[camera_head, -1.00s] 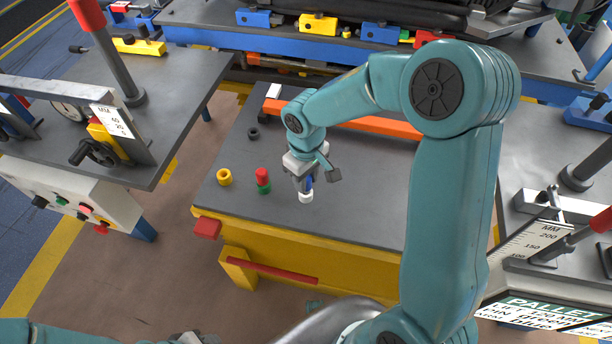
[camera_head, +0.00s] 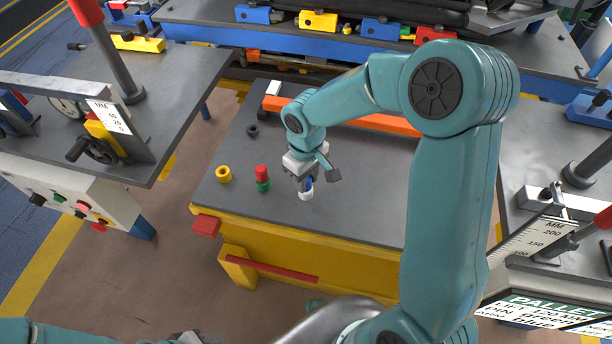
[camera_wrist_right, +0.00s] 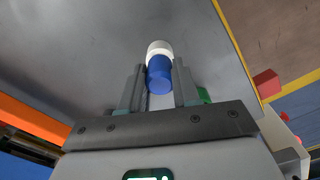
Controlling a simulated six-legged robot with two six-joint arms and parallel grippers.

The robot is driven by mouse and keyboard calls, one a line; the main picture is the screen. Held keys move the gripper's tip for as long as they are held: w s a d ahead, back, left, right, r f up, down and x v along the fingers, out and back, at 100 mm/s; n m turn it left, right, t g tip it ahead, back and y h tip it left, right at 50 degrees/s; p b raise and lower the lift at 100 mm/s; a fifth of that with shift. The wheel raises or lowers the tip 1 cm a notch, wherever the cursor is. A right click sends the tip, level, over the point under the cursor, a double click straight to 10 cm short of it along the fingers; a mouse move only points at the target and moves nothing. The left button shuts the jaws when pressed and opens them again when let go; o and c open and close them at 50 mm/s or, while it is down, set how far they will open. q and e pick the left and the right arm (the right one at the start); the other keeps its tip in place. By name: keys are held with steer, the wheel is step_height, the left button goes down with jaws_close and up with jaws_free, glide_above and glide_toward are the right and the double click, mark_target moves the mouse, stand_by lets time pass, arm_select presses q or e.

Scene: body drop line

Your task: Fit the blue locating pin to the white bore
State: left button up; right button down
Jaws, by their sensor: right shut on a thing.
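My right gripper (camera_head: 304,184) is shut on the blue locating pin (camera_head: 309,183), low over the grey table. The pin is upright, and its lower end meets the white bore (camera_head: 306,195), a short white ring piece on the table top. In the right wrist view the blue pin (camera_wrist_right: 159,76) shows between the two fingers (camera_wrist_right: 159,88), with the white bore (camera_wrist_right: 160,48) directly beyond it and in line. How deep the pin sits in the bore is hidden. Only part of my left arm shows at the bottom left; its fingers are out of view.
A red pin in a green ring (camera_head: 262,178) stands just left of the white bore. A yellow ring (camera_head: 223,174) is farther left and a dark ring (camera_head: 252,131) farther back. An orange bar (camera_head: 385,124) lies along the back. The table (camera_head: 350,213) is clear to the right.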

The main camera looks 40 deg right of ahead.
steer(key=shift+f, duration=0.15)
steer(key=c, duration=0.7)
jaws_free()
steer(key=shift+c, duration=0.2)
step_height(320, 180, up, 16)
steer(key=p, duration=0.3)
steer(key=shift+r, duration=0.25)
